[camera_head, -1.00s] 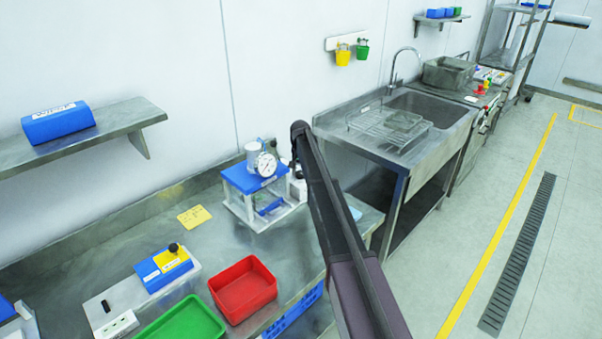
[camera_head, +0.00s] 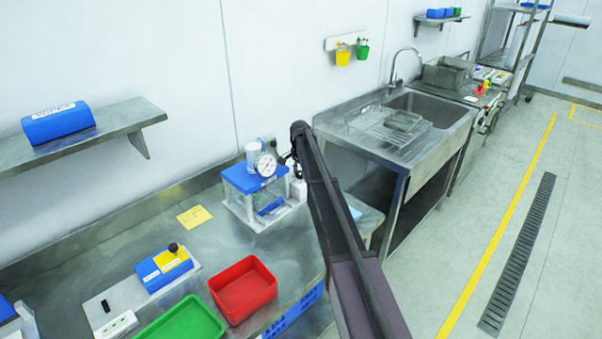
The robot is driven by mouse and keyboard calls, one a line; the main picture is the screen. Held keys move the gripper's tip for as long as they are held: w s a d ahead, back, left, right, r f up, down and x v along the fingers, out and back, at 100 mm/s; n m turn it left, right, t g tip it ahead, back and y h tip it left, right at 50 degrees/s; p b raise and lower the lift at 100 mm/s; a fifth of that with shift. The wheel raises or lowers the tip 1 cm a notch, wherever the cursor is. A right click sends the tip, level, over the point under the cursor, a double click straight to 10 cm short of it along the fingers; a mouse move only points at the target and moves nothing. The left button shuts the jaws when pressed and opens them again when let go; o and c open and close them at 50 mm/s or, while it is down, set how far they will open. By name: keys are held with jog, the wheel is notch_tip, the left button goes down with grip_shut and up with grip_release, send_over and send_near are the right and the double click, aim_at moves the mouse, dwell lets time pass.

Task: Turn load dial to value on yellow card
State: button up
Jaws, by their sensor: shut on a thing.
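The yellow card (camera_head: 194,216) lies flat on the steel bench, left of the blue-topped device (camera_head: 240,180). Its writing is too small to read. A round white dial face (camera_head: 266,165) with a dark rim stands upright at the device's front; its reading is not legible. My gripper (camera_head: 284,159) is a small dark shape at the dial's right side, mostly hidden behind my arm. It is shut at the load dial, and the contact itself is too small to see clearly.
A blue and yellow box with a black knob (camera_head: 173,247) sits on a pale plate at the front left. A red tray (camera_head: 243,288) and a green tray (camera_head: 182,322) stand near the bench edge. A sink (camera_head: 430,105) is at the right. The bench around the card is clear.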

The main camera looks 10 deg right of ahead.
jog(key=shift+w, duration=0.15)
jog(key=o, duration=1.1)
jog(key=shift+f, duration=0.1)
jog(key=shift+o, duration=0.2)
